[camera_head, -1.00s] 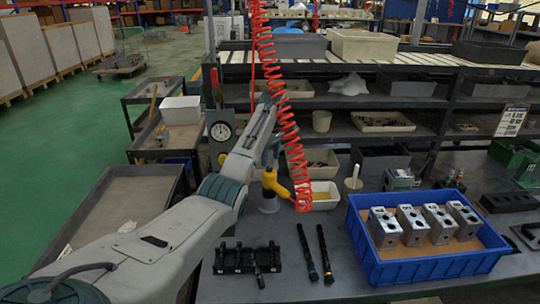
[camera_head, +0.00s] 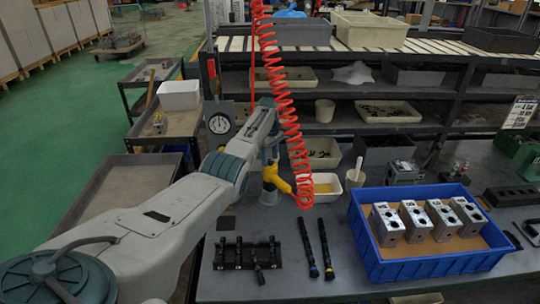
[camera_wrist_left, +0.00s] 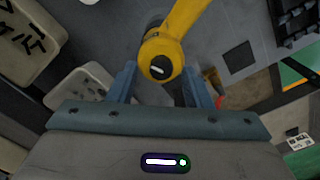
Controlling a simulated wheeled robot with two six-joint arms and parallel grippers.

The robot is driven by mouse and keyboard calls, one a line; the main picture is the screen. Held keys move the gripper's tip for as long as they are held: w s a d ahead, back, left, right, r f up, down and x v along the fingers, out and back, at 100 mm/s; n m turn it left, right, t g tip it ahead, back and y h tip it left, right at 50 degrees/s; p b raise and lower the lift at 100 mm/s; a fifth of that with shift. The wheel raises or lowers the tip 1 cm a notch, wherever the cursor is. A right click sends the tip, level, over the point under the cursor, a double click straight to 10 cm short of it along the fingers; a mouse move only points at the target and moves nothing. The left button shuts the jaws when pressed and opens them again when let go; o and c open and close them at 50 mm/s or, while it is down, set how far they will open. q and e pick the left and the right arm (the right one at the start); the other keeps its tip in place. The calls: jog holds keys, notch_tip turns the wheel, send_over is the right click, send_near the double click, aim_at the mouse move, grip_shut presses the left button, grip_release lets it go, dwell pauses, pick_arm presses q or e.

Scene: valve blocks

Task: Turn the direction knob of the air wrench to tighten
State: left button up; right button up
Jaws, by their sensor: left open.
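The yellow air wrench (camera_head: 272,180) stands on the grey bench near the foot of the red coiled hose. In the left wrist view its round yellow end (camera_wrist_left: 160,52) faces the camera. A small dark direction knob with a white bar (camera_wrist_left: 159,70) shows on that end. My left gripper (camera_wrist_left: 161,82) is open, with one blue-grey finger on each side of the wrench's end and a gap around it. My right gripper is not in view.
The red coiled hose (camera_head: 285,100) hangs by the wrench. A white tray (camera_head: 326,195) and a dial gauge (camera_head: 219,123) stand close by. A blue crate (camera_head: 425,268) with metal valve blocks is at right. A black rack (camera_head: 247,254) and two black rods (camera_head: 313,247) lie in front.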

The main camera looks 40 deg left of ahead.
pick_arm(q)
jog(key=shift+d+f, duration=0.1)
jog(key=shift+f, duration=0.1)
jog(key=c, duration=0.4)
grip_shut()
jog(key=shift+m, duration=0.5)
jog(key=m+p, duration=0.1)
jog(key=m, duration=0.6)
jog(key=shift+m, duration=0.4)
jog(key=m, duration=0.5)
jog(key=shift+m, duration=2)
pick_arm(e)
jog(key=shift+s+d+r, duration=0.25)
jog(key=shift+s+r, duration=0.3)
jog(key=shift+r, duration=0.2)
